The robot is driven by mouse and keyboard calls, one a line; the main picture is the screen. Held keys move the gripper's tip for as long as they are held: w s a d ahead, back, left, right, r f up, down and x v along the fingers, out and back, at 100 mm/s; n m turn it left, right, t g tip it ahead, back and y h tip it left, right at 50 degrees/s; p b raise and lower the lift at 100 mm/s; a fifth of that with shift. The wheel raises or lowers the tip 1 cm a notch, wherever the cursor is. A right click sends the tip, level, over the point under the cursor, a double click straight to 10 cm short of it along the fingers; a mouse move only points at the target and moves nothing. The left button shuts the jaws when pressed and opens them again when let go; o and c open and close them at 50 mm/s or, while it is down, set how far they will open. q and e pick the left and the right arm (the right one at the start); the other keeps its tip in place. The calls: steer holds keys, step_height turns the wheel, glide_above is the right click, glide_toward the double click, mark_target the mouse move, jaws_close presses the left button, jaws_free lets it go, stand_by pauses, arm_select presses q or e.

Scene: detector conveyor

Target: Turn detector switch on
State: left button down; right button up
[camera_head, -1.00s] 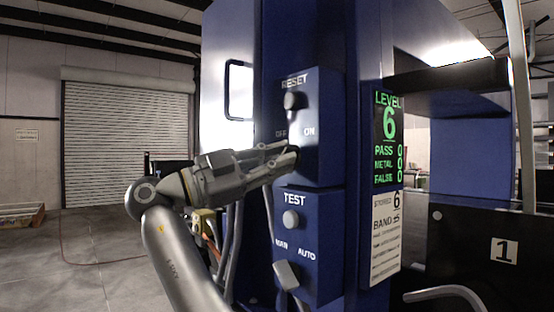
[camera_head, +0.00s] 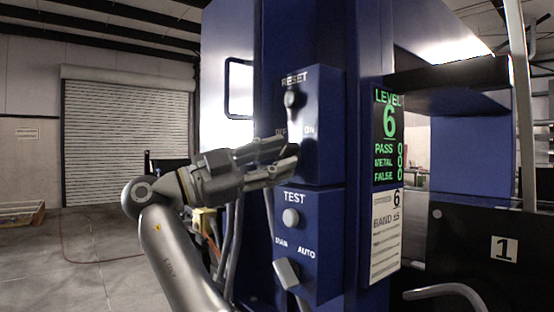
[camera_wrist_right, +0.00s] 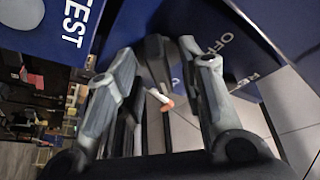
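The blue upper control box (camera_head: 322,120) carries a RESET knob (camera_head: 292,99) and the OFF/ON labels, with the detector switch below them. My right gripper (camera_head: 292,154) is at that switch, its two fingers apart, one above the other. In the head view the fingers largely hide the switch, so its setting cannot be told. In the right wrist view, a dark switch handle (camera_wrist_right: 156,50) shows beyond and between the parted fingertips (camera_wrist_right: 165,66), near the OFF label. No clear grip on it shows. My left gripper is out of view.
A lit display (camera_head: 388,138) reading LEVEL 6 is at the right. Floor at the left is mostly free.

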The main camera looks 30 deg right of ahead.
steer(key=v, duration=1.1)
steer(key=shift+a, duration=0.25)
steer(key=shift+w+f, duration=0.1)
